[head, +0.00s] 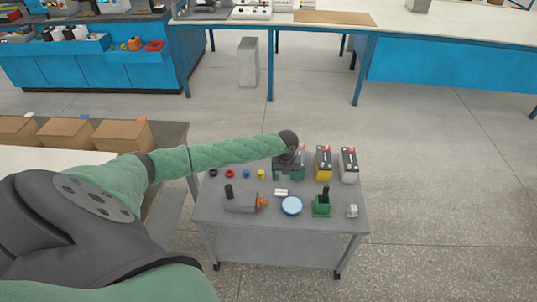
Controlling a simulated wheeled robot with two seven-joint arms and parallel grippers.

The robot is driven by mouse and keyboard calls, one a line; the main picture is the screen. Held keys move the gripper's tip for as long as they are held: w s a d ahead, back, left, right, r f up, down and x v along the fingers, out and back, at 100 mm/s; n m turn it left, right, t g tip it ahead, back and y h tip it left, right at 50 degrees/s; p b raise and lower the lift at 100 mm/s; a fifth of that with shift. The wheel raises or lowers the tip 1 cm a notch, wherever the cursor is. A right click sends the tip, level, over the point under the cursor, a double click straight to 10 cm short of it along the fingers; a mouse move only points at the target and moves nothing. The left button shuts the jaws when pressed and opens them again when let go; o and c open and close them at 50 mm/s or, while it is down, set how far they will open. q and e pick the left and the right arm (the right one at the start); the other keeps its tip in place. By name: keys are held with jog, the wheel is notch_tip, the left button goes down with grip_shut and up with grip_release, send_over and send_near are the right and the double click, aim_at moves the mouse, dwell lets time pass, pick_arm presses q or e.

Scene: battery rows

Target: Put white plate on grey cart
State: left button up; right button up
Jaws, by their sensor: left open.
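The grey cart (213,205) stands in the middle, its top holding several small things. A small flat white piece (281,192) lies on its top, near the middle; it may be the white plate, but it is too small to be sure. A round light-blue disc with a pale rim (291,206) lies just in front of it. My left gripper (289,174) is over the back of the cart top, its fingers apart, behind the white piece. A dark battery behind the gripper is partly hidden. My right gripper is not in view.
A yellow-and-black battery (324,165) and a white-and-black one (348,167) stand right of my gripper. A grey motor-like part (240,202), a green holder (321,208) and small coloured rings are also on the cart. Cardboard boxes (65,133) stand at left. Floor at right is clear.

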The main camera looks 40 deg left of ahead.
pick_arm(q)
jog(key=s+d+f+n+t+h, duration=0.15)
jog(key=d+n, duration=0.25)
jog(key=d, duration=0.4)
jog(key=s+d+f+n+t+h, duration=0.1)
jog(key=s+d+n+t, duration=0.15)
jog(key=d, duration=0.55)
jog(key=s+d+f+n+t+h, duration=0.1)
jog(key=s+d+n, duration=0.2)
jog(key=d+n, duration=0.35)
jog(key=s+a+f+n+g+y, duration=0.1)
jog(key=s+f+n, duration=0.3)
jog(key=s+f, duration=0.55)
jog(key=s+a+f+n+y, duration=0.15)
jog(key=s+f+n, duration=0.25)
jog(key=f, duration=1.1)
jog(key=s+f+n+g, duration=0.1)
jog(key=s+f+n, duration=0.2)
jog(key=s+f, duration=0.5)
jog(key=s+a+f+n+g, duration=0.1)
jog(key=s+f+n, duration=0.2)
jog(key=s+f, duration=0.5)
jog(key=s, duration=0.7)
jog(key=shift+s+y, duration=0.2)
jog(key=shift+y, duration=0.2)
jog(key=shift+a, duration=0.1)
